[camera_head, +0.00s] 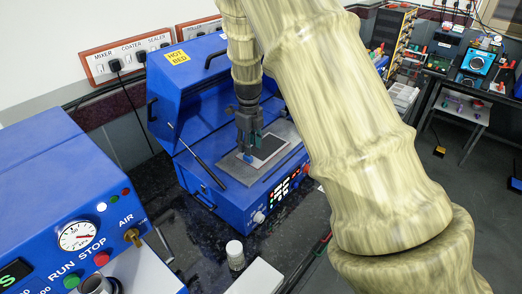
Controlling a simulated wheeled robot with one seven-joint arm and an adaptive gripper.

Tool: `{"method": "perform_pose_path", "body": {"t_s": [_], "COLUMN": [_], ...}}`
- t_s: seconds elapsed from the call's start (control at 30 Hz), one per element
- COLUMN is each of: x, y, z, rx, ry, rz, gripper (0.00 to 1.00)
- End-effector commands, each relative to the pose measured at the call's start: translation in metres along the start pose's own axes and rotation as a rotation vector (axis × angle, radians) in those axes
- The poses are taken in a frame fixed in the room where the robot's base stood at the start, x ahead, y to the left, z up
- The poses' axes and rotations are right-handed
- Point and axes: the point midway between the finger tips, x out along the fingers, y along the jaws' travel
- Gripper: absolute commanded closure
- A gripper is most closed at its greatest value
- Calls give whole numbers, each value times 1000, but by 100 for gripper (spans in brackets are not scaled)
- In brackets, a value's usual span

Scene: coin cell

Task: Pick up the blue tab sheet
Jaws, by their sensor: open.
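A dark, flat sheet (269,147) lies on the grey plate (236,170) of the blue hot bed. A small blue piece (248,158) shows at the sheet's left end, right by my fingertips; it looks like its tab. My gripper (249,149) points down over that end, open, with its fingers close above or around the blue piece. I cannot tell whether they touch it. The fingers hide part of the sheet's left end.
The hot bed's raised blue lid (188,75) stands behind and left of my gripper, with a strut (197,160) in front. A blue machine with a gauge (77,235) fills the lower left. A small white-capped jar (235,252) stands on the dark bench.

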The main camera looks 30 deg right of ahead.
Motion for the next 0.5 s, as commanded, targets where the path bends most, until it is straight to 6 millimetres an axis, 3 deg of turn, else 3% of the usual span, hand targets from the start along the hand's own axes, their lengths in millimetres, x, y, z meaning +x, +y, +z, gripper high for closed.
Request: {"method": "perform_pose_path", "body": {"t_s": [0.5], "x": [48], "y": [2], "z": [-4], "rx": [2], "ry": [2], "rz": [1], "gripper": [59]}}
